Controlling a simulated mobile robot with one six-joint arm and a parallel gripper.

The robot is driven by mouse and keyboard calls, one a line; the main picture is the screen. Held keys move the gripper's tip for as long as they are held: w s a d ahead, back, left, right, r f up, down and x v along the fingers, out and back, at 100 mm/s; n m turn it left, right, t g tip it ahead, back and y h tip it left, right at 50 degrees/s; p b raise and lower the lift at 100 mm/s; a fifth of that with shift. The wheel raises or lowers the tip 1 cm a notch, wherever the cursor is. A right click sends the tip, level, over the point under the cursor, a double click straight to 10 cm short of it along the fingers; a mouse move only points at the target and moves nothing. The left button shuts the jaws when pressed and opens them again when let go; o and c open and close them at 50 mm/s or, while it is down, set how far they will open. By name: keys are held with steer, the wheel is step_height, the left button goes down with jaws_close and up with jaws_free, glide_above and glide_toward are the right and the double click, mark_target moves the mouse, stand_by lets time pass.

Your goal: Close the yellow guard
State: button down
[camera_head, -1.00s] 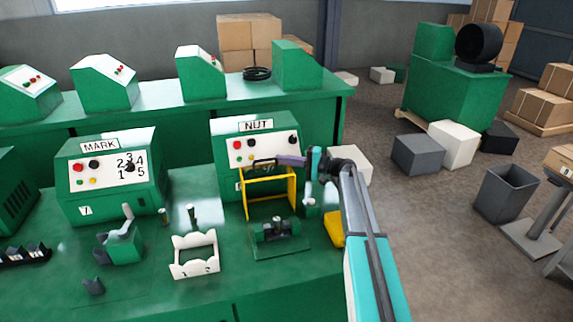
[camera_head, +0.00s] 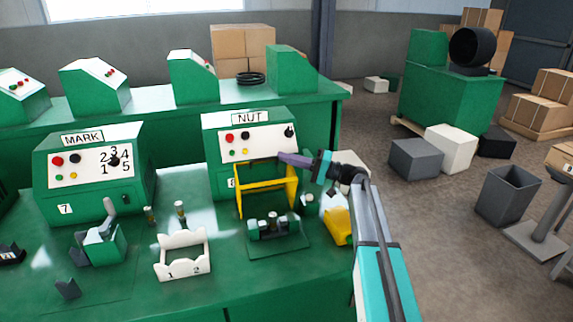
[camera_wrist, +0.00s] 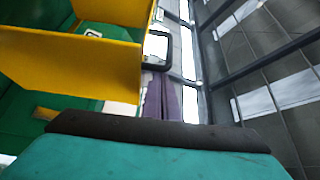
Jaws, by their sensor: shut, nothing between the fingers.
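The yellow guard (camera_head: 267,183) stands raised in front of the NUT machine (camera_head: 246,152), behind the small green crimping fixture (camera_head: 272,227). Its yellow side bars run down towards the bench, and a dark handle shows at its top. My gripper (camera_head: 281,157) is shut and empty, with its purple fingers at the guard's upper right, close to the handle. In the wrist view the guard (camera_wrist: 80,62) fills the left, the black handle (camera_wrist: 158,50) loops beyond the fingers, and the purple fingers (camera_wrist: 160,97) point at it. I cannot tell whether they touch it.
A white holder marked 1 and 2 (camera_head: 183,257) stands left of the fixture. The MARK machine (camera_head: 90,175) is further left. A yellow object (camera_head: 338,225) lies at the bench's right edge, beside my arm.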

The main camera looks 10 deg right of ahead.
mark_target(292, 173)
steer(key=shift+s+d+f+n+y+b, duration=0.15)
steer(key=shift+s+n+b, duration=0.1)
steer(key=shift+s+b, duration=0.3)
steer(key=shift+s+a+f+n+y+b, duration=0.1)
steer(key=shift+s+n+y+b, duration=0.15)
steer(key=shift+s+b, duration=0.35)
steer(key=shift+s+d+f+n+y+b, duration=0.1)
steer(key=shift+s+n+b, duration=0.25)
steer(key=shift+b, duration=0.3)
steer(key=s+n+b, duration=0.1)
steer(key=s+b, duration=0.1)
steer(key=b, duration=0.1)
steer(key=s+n+g+y+b, duration=0.1)
steer(key=s, duration=0.1)
steer(key=shift+s+d+f+n+b, duration=0.1)
steer(key=shift+d+f+n+b, duration=0.15)
steer(key=shift+f+n+b, duration=0.15)
steer(key=s+d+f+b, duration=0.1)
steer(key=s+f+b, duration=0.2)
steer(key=s+b, duration=0.2)
steer(key=shift+s+f, duration=0.4)
steer(key=shift+s, duration=0.85)
steer(key=shift+d, duration=0.2)
steer(key=s+d, duration=0.4)
steer(key=d, duration=0.8)
steer(key=shift+d+b, duration=0.2)
steer(key=shift+b, duration=0.1)
steer(key=shift+s+f, duration=0.1)
